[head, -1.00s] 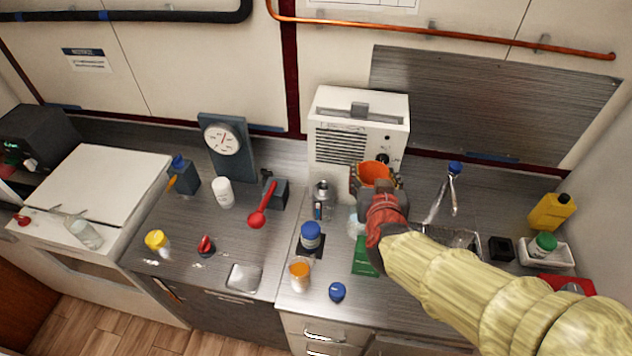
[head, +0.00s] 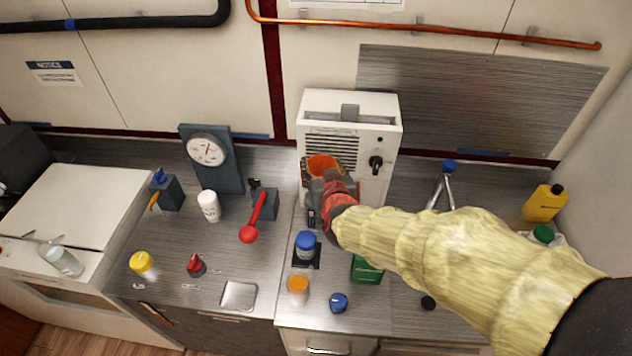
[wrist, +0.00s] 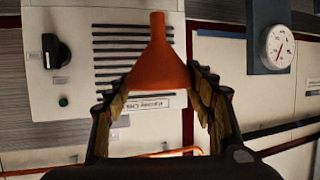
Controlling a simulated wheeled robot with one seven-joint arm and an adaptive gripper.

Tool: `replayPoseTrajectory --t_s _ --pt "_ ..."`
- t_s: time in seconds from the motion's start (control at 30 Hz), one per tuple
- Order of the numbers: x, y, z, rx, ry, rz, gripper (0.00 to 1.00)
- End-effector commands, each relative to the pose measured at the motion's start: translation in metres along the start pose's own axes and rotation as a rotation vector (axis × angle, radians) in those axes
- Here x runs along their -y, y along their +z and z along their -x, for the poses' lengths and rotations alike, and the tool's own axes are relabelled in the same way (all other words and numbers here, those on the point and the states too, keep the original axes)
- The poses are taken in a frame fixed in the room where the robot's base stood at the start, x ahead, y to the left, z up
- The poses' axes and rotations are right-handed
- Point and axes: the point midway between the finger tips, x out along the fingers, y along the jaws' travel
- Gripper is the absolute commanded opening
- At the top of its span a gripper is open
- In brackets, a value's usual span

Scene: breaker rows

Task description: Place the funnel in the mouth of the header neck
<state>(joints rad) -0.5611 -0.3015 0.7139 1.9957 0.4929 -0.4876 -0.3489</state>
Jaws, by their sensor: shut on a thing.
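My gripper (head: 328,182) is shut on the orange funnel (head: 322,163), holding it above the counter in front of the white vented unit. In the wrist view the funnel (wrist: 157,62) sits between the padded fingers (wrist: 163,88). Its narrow spout points to the top of that picture, and that view appears upside down. A metal fitting (head: 312,217), which may be the header neck, stands below my gripper and is mostly hidden by it. I cannot see its mouth or tell the gap between it and the spout.
The white vented unit (head: 349,110) stands close behind my gripper. A blue-lidded jar (head: 306,245), an orange-lidded jar (head: 298,289) and a green box (head: 367,270) stand in front. The wrist view shows a gauge (wrist: 279,47).

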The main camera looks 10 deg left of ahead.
Motion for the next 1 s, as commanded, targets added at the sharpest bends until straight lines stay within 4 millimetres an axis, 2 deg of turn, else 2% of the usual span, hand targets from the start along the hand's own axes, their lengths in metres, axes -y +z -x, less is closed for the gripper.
replayPoseTrajectory --t_s 0.03,0.23,0.47,0.73,1.0 --pt "0.001 0.013 -0.012 0.008 0.001 0.001 0.3" --pt "0.006 0.026 -0.04 0.005 0.001 0.0 0.3" --pt "0.008 0.032 -0.052 0.004 0.001 0.0 0.3" --pt "0.009 0.062 -0.069 0.005 0.001 0.001 0.3" --pt "0.009 0.062 -0.069 0.003 0.0 0.0 0.3"
